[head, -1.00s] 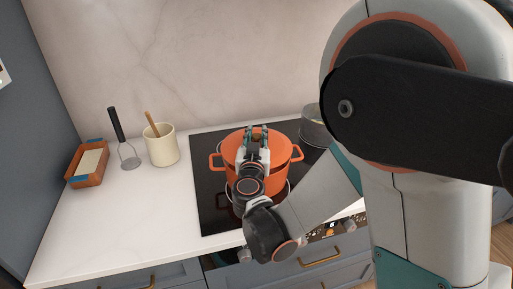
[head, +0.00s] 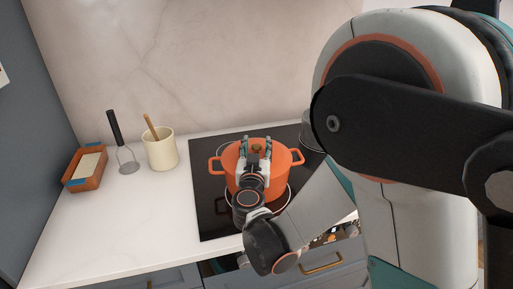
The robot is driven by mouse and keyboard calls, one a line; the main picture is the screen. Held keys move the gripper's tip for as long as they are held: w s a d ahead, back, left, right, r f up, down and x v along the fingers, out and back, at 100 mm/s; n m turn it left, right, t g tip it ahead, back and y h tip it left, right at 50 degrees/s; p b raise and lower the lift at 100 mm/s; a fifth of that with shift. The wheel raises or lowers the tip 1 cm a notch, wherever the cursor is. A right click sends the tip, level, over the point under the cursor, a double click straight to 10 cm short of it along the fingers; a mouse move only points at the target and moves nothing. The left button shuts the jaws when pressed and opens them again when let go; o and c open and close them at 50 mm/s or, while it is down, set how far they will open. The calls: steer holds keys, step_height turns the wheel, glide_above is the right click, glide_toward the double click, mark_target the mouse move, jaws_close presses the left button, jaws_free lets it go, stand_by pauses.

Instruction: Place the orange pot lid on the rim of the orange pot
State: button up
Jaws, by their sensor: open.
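The orange pot (head: 285,178) stands on the black cooktop, a handle on each side. The orange lid (head: 228,157) lies over the pot's top and appears to sit on the rim. My wrist hides the front, so I cannot tell whether it is seated all round. A small brownish knob (head: 257,147) shows on the lid. My gripper (head: 256,143) is over the lid, its two fingers spread on either side of the knob, apart from it.
The black cooktop (head: 211,213) lies in a white counter (head: 110,215). To the left stand a cream crock (head: 161,151) with a wooden utensil, a masher (head: 127,157) and a brown tray (head: 75,181). A grey pot (head: 312,134) is at the right, partly hidden by my arm.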

steer(key=shift+r, duration=0.15)
steer(key=shift+s, duration=0.35)
steer(key=s, duration=1.1)
steer(key=shift+s+a+p, duration=0.15)
steer(key=shift+a+p, duration=0.2)
steer(key=shift+a, duration=0.1)
